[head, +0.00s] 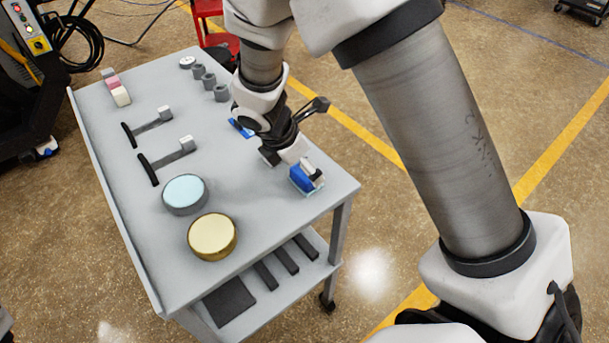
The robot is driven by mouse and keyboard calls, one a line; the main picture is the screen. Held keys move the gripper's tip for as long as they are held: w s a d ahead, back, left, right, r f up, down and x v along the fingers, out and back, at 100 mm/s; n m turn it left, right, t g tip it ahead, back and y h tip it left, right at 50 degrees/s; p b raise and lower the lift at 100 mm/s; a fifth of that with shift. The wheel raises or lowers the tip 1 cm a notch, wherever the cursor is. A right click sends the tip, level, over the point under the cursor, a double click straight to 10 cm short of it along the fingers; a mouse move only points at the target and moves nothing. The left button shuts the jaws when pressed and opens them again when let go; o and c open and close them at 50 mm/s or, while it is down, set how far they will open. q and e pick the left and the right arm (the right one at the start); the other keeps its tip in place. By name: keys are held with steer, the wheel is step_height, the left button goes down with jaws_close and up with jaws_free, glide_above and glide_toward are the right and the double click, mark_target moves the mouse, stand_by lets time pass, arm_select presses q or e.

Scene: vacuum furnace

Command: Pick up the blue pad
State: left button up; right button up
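A blue block-like object (301,179) lies near the right edge of the grey cart's top, with a pale blue base and white and dark parts beside it. Another flat blue piece (236,124) shows just left of my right gripper and is partly covered by it. I cannot tell for sure which of the two is the blue pad. My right gripper (282,154) points down over the right side of the cart top, between the two blue things and apart from the block-like one. Its fingers are dark and small, and their opening is unclear. My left gripper is out of view.
The cart top (250,210) also holds a yellow round tin (212,236), a light blue round tin (184,193), two black-handled tools (165,160), several grey cylinders (208,81) and small pink and white blocks (117,90). A raised lip runs along its left edge.

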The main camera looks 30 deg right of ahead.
steer(key=x, duration=0.4)
steer(key=shift+w+b, duration=0.4)
steer(key=shift+s+r, duration=0.1)
steer(key=shift+s, duration=0.05)
steer(key=shift+a, duration=0.1)
steer(key=c, duration=1.4)
